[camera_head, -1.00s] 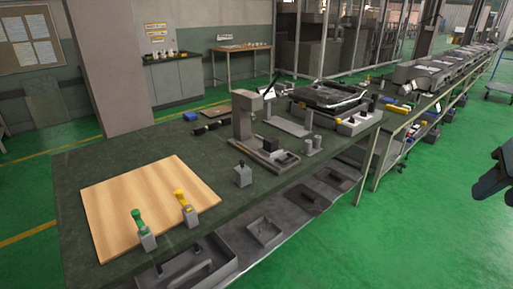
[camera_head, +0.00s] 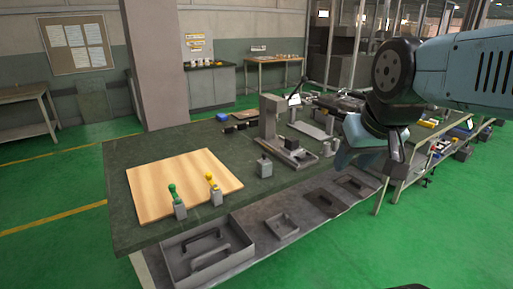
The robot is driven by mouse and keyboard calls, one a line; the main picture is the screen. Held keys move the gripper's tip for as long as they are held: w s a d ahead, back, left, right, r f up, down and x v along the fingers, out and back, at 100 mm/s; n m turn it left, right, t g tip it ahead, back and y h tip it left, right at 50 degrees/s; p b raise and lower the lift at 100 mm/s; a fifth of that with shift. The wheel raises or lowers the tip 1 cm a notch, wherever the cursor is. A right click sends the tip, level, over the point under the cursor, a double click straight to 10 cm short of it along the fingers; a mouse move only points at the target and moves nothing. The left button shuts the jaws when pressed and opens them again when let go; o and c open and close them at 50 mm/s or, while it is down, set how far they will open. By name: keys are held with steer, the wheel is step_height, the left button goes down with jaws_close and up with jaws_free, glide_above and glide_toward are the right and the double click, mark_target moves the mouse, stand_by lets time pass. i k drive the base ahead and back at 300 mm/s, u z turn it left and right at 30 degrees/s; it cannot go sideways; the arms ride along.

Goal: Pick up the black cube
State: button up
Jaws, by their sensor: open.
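A small black cube (camera_head: 291,144) sits on the grey base of the upright machine (camera_head: 271,120) on the green workbench (camera_head: 140,222). My gripper (camera_head: 372,162) hangs at the right, in front of the bench's right part, to the right of the cube and apart from it. It looks open and empty, though its fingers are partly hidden by its own body.
A wooden board (camera_head: 180,180) lies on the bench's left, with a green-topped holder (camera_head: 178,203) and a yellow-topped holder (camera_head: 214,190) at its front edge. A grey block (camera_head: 264,167) stands between board and machine. A lower shelf holds trays (camera_head: 205,255).

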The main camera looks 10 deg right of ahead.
mark_target(291, 143)
steer(key=u, duration=0.3)
steer(key=i, duration=1)
steer(key=z, duration=0.05)
